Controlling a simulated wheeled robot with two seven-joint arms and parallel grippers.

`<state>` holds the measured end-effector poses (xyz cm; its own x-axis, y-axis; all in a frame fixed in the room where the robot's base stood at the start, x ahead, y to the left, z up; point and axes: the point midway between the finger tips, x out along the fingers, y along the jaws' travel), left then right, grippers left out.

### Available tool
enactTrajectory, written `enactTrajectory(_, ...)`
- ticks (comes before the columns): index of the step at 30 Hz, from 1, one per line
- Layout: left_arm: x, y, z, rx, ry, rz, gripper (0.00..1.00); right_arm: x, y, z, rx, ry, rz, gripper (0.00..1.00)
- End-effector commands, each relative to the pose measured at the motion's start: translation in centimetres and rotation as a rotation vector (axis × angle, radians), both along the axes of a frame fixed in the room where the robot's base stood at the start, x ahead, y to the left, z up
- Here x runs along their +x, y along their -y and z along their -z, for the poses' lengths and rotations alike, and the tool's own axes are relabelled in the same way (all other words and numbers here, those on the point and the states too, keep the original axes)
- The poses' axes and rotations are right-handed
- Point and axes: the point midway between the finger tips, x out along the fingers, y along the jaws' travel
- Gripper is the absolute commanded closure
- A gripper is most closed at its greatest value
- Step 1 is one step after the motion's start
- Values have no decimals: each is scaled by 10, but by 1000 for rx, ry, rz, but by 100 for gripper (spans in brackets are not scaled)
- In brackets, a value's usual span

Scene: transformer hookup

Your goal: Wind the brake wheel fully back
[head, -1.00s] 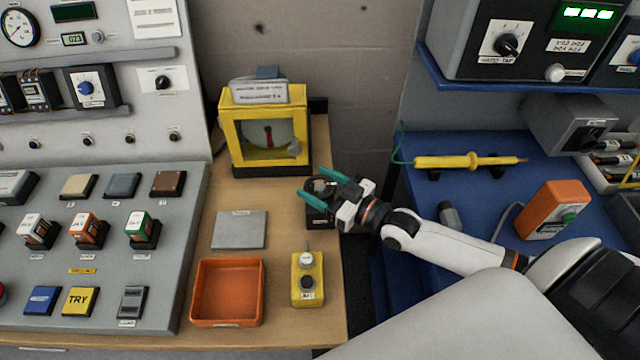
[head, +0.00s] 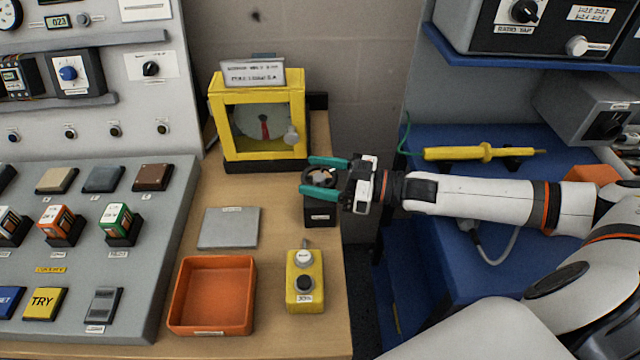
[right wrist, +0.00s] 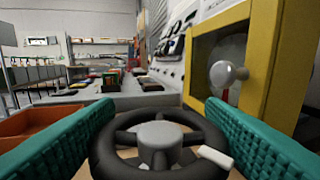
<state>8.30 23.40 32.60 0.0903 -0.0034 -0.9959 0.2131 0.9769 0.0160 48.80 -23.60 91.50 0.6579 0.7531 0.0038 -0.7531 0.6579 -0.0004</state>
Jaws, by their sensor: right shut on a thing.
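The brake wheel (head: 320,178) is a small dark handwheel on a black box (head: 320,213) near the right edge of the wooden bench. In the right wrist view the wheel (right wrist: 122,157) shows a grey hub, dark spokes and a small white handle at its right. My right gripper (head: 321,177) reaches in from the right with its teal fingers on either side of the wheel rim. It is shut on the wheel. Its fingers also show at both sides of the wheel in the right wrist view (right wrist: 157,145). My left gripper is not in view.
A yellow-framed case (head: 258,120) with a round dial and red pointer stands behind the wheel. An orange tray (head: 212,331), a grey plate (head: 229,228) and a yellow button box (head: 305,282) lie in front and left. A blue bench (head: 440,270) is at the right.

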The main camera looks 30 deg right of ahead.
Motion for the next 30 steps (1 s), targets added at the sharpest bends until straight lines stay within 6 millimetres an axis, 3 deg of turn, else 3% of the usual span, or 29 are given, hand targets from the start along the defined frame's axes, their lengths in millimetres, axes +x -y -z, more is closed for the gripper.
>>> enactTrajectory(12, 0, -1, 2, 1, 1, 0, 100, 0, 1, -2, 0, 0, -13, 58)
enactTrajectory(13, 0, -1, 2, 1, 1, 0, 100, 0, 1, -2, 0, 0, -13, 30)
enactTrajectory(16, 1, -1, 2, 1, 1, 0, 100, 0, 1, -2, 0, 0, -12, 14)
enactTrajectory(25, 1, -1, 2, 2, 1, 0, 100, 0, 1, -2, -1, -2, -12, 13)
enactTrajectory(30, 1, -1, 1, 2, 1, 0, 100, 0, 1, -20, -2, 1, -12, 13)
